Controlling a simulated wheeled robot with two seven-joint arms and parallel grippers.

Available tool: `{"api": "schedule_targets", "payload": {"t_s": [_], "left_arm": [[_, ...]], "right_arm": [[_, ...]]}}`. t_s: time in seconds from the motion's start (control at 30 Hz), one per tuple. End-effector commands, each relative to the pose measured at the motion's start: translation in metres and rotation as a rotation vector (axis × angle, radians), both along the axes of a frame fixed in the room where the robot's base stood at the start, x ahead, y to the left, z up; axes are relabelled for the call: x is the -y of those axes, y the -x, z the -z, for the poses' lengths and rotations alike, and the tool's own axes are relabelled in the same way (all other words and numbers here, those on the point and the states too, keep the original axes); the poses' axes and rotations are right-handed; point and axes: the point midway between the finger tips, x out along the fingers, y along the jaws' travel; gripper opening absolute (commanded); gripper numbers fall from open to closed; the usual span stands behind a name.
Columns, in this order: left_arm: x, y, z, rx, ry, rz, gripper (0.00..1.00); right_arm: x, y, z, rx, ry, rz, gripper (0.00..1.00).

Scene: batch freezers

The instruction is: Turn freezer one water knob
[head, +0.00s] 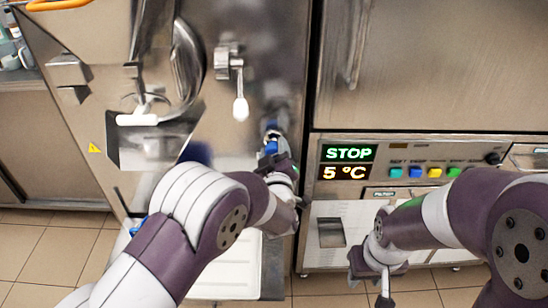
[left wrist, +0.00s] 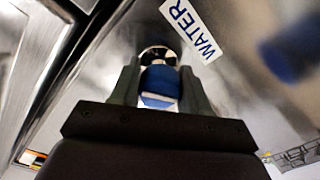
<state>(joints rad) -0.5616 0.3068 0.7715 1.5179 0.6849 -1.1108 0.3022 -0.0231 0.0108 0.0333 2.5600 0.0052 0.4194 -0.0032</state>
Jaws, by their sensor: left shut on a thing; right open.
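The blue water knob (left wrist: 160,83) sits between the two fingers of my left gripper (left wrist: 158,88) in the left wrist view, just below a white label reading WATER (left wrist: 193,29). In the head view the knob (head: 271,136) shows as a small blue part on the freezer front, with my left gripper (head: 272,150) reaching up to it. The left gripper is shut on the knob. The fingers and wrist hide part of it. My right gripper (head: 376,285) is open and empty, low in front of the right-hand machine.
The freezer front (head: 270,75) has a round door with a metal handle and a white-tipped lever (head: 240,108). A white tray (head: 228,270) lies below the left arm.

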Motion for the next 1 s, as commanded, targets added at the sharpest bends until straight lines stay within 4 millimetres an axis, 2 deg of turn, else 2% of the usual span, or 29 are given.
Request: {"api": "schedule_targets", "payload": {"t_s": [0.03,0.5,0.73,1.0], "left_arm": [[0.000,0.000,0.004,0.003,0.042,0.001,0.15],[0.001,0.000,0.004,0.002,0.459,0.000,0.15],[0.001,0.000,0.003,-0.001,0.603,-0.001,0.15],[0.001,0.000,0.000,-0.001,0.693,-0.001,0.15]], "right_arm": [[0.000,0.000,0.010,0.000,0.000,0.000,0.43],[0.000,0.000,0.058,0.000,0.000,0.000,0.43],[0.000,0.000,0.075,0.000,0.000,0.000,0.43],[0.000,0.000,0.084,0.000,0.000,0.000,0.43]]}}
